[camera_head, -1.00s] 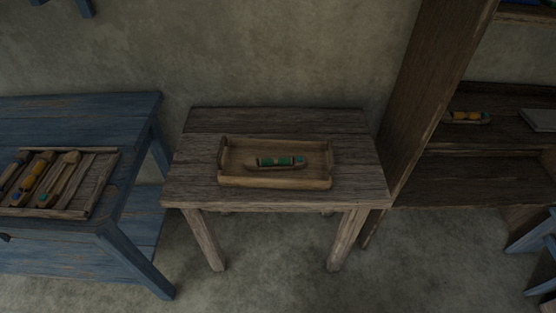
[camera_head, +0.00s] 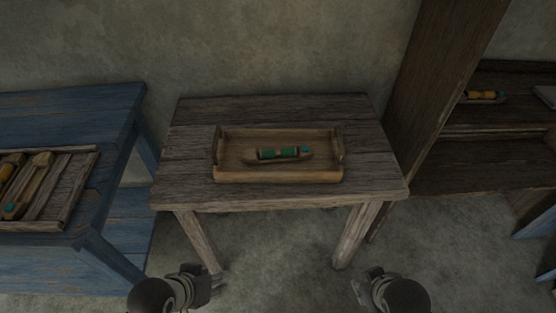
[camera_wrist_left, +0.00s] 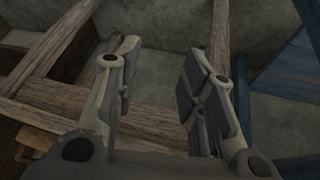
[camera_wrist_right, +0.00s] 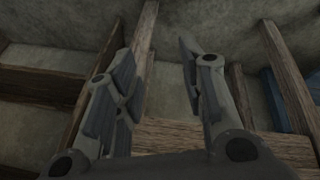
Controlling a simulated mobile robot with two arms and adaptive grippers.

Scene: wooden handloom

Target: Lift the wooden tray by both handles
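The wooden tray (camera_head: 279,176) rests on a small wooden table in the head view. It has a raised handle at its left end (camera_head: 217,146) and one at its right end (camera_head: 340,147). A wooden shuttle with green thread (camera_head: 279,154) lies inside it. My left gripper (camera_head: 217,283) is low in front of the table, left of the tray; the left wrist view shows its fingers apart and empty (camera_wrist_left: 155,85). My right gripper (camera_head: 358,286) is low in front of the table, right of the tray; its fingers are apart and empty in the right wrist view (camera_wrist_right: 160,85).
The small table (camera_head: 385,175) has bare wood around the tray. A blue table (camera_head: 100,105) with another tray of shuttles (camera_head: 55,200) stands at the left. A dark wooden shelf unit (camera_head: 425,85) with a yellow shuttle (camera_head: 483,95) stands close at the right.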

